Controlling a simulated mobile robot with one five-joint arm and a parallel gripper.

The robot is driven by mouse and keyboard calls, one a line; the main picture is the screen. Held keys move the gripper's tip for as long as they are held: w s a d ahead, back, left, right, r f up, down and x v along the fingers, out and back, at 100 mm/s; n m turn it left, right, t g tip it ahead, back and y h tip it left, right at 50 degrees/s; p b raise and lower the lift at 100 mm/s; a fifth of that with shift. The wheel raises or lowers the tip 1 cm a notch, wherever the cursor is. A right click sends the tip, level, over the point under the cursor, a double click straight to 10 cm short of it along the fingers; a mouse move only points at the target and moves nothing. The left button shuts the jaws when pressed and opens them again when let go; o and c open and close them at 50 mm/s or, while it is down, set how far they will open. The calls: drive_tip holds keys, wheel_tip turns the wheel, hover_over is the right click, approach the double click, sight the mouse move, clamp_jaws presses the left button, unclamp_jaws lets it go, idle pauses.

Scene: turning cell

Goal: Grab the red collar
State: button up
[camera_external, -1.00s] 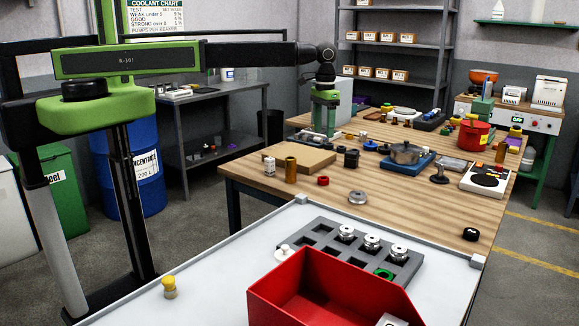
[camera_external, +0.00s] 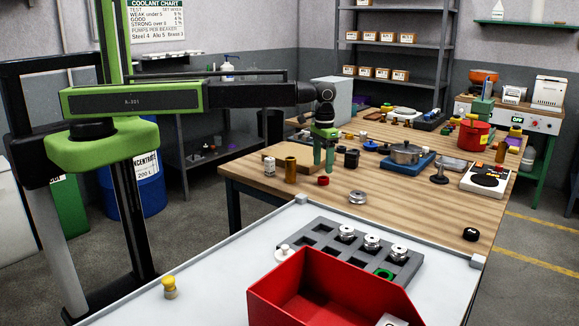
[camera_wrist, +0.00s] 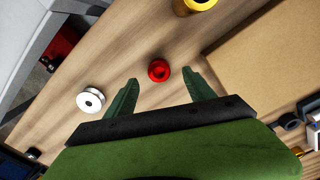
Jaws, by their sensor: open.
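The red collar (camera_external: 323,181) is a small red ring on the wooden table, near its front left edge. In the wrist view the red collar (camera_wrist: 159,70) lies flat, with its dark bore facing up, in line with the gap between my fingertips and nearer the right one. My green gripper (camera_external: 323,166) is above the table just behind the collar in the external view. In the wrist view my gripper (camera_wrist: 160,78) has its fingers spread wide with nothing between them. How high the fingertips are above the collar is hard to tell.
A silver flanged part (camera_wrist: 91,100) lies left of the fingers. A brass cylinder (camera_external: 291,169) stands left of the collar, near a cardboard-coloured board (camera_wrist: 270,60). A dark cylinder (camera_external: 351,159) stands to the right. The wood just in front of the collar is clear.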

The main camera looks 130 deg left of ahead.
drive_tip(key=f+b, duration=0.5)
drive_tip(key=shift+w+a+f, duration=0.1)
drive_tip(key=shift+w+f, duration=0.1)
drive_tip(key=shift+r, duration=0.2)
clamp_jaws()
